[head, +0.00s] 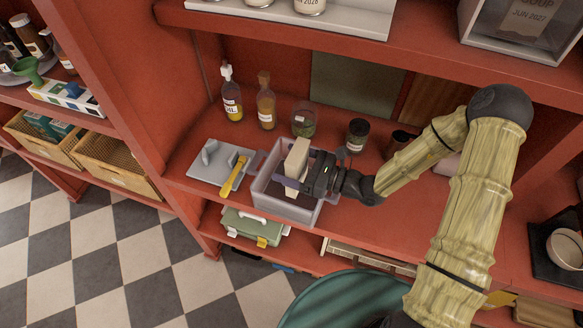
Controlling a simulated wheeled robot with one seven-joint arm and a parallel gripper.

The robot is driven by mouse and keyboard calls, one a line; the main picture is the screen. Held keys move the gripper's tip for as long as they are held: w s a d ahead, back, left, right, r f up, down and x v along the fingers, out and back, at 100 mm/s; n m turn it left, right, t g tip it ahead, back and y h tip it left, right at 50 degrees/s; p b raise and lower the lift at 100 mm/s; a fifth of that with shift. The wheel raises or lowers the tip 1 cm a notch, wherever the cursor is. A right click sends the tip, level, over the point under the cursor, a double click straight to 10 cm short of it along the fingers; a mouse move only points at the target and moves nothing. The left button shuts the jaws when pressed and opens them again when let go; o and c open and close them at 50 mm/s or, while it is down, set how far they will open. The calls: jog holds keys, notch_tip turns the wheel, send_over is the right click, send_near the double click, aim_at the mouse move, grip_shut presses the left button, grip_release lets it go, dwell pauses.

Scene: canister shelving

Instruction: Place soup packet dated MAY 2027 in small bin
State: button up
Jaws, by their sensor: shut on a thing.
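A pale beige packet (298,154) stands nearly upright in or just above a small grey bin (284,207) on the middle shelf. My gripper (300,174) reaches in from the right and is shut on the packet. The packet's upper part rises above the bin's rim; its lower end is partly hidden by a finger and the bin wall. I cannot read a date on it. Another packet (527,14), marked SOUP and JUN 2027, is in a clear-fronted bin on the upper shelf at the right.
A grey tray (207,174) with a yellow-handled tool (235,174) lies left of the small bin. Bottles (266,105), a glass jar (303,120) and a dark jar (357,135) stand behind it. A green case (254,226) is below. The upper shelf overhangs.

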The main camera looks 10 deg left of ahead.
notch_tip(320, 180, down, 3)
jog(key=shift+r+p, duration=0.2)
jog(key=shift+p, duration=0.15)
jog(key=shift+f+b, duration=0.3)
jog(key=shift+f, duration=0.05)
jog(key=shift+f, duration=0.25)
